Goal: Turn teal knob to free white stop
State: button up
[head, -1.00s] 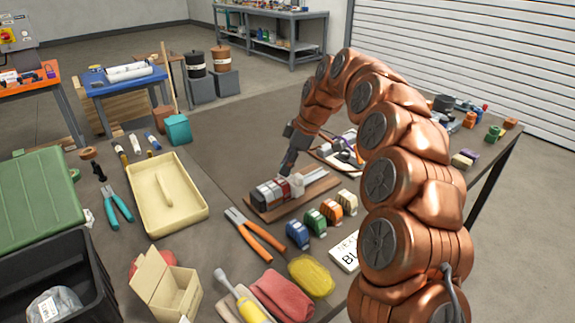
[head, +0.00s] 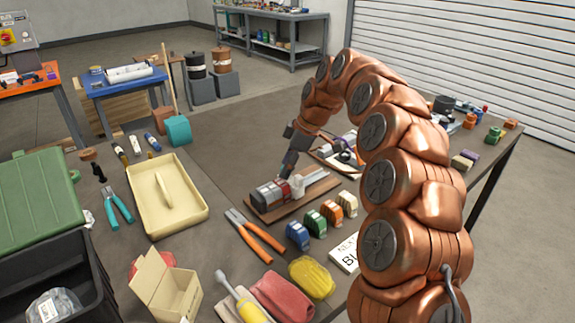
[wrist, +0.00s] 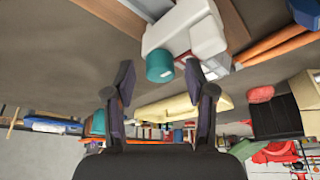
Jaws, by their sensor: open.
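A teal knob (wrist: 160,66) sticks out from a white block (wrist: 187,35) in the wrist view. I cannot tell which part of the white body is the stop. My gripper (wrist: 160,76) is open, one finger on either side of the knob's near end. I see no clear contact. In the head view my gripper (head: 285,172) is over the grey, red and white assembly (head: 268,194) on a wooden board (head: 322,188). The teal knob is not visible there.
A cream tray (head: 152,222) is farther left.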

jog(key=v, duration=1.1)
jog(key=shift+r, duration=0.4)
jog(key=shift+d, duration=0.1)
jog(key=s+f+m+g+h, duration=0.2)
jog(key=s+m, duration=0.4)
jog(key=s, duration=1.4)
jog(key=s+d+f+m+h, duration=0.1)
jog(key=s+d+f+m, duration=0.25)
jog(key=s, duration=0.55)
jog(key=s+d+f+m+g+h, duration=0.1)
jog(key=s+d+f+m, duration=0.15)
jog(key=s+f, duration=0.45)
jog(key=s+d+f+m+h, duration=0.1)
jog(key=s+d+f+m, duration=0.2)
jog(key=s, duration=0.7)
notch_tip(320, 180, up, 13)
jog(key=m+p, duration=0.1)
jog(key=p, duration=1.1)
jog(key=shift+a+r+p, duration=0.15)
jog(key=shift+a+p, duration=0.15)
jog(key=shift+a, duration=0.05)
